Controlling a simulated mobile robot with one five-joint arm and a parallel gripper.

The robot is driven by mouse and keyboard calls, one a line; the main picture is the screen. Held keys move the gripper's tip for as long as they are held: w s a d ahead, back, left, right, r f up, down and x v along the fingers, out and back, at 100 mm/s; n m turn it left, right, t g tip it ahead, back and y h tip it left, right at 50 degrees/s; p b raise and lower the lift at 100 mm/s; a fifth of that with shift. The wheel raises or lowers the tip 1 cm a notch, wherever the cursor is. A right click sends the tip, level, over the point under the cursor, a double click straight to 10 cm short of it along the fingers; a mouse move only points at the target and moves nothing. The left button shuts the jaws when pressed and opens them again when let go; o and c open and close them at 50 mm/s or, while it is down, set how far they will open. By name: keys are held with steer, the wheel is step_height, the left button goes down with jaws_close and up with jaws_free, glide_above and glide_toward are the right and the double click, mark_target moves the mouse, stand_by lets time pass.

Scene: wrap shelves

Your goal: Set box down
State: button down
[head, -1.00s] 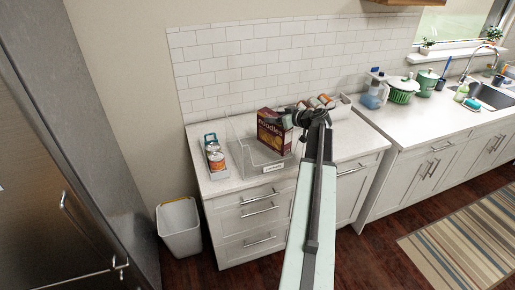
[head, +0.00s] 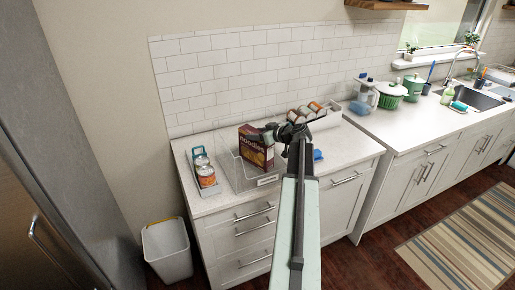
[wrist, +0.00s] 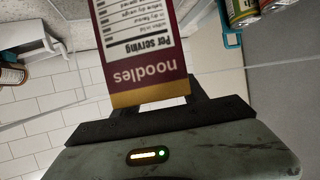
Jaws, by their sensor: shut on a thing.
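The dark red and yellow noodles box (head: 254,150) stands about upright, at or inside the clear bin (head: 232,174) on the counter. My gripper (head: 270,134) is shut on its upper right part. In the wrist view the box (wrist: 145,60) shows its printed "noodles" side upside down, between my gripper's dark fingers (wrist: 160,108). I cannot tell whether the box's bottom touches the bin floor. The bin has a white label (head: 268,180) on its front.
A tray of cans (head: 205,173) with a blue-green handle is left of the bin. Several jars (head: 305,112) lie behind my gripper, and a blue item (head: 318,155) is to its right. A white trash bin (head: 167,250) stands on the floor. The counter's right part is mostly clear.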

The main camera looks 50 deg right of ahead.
step_height(320, 180, down, 4)
steer(key=b, duration=0.3)
steer(key=shift+r+b, duration=0.1)
steer(key=shift+b, duration=0.25)
steer(key=c, duration=0.6)
jaws_free()
steer(key=shift+r, duration=0.1)
steer(key=shift+p+v, duration=2.45)
steer(key=shift+v, duration=3.65)
steer(key=shift+r, duration=0.1)
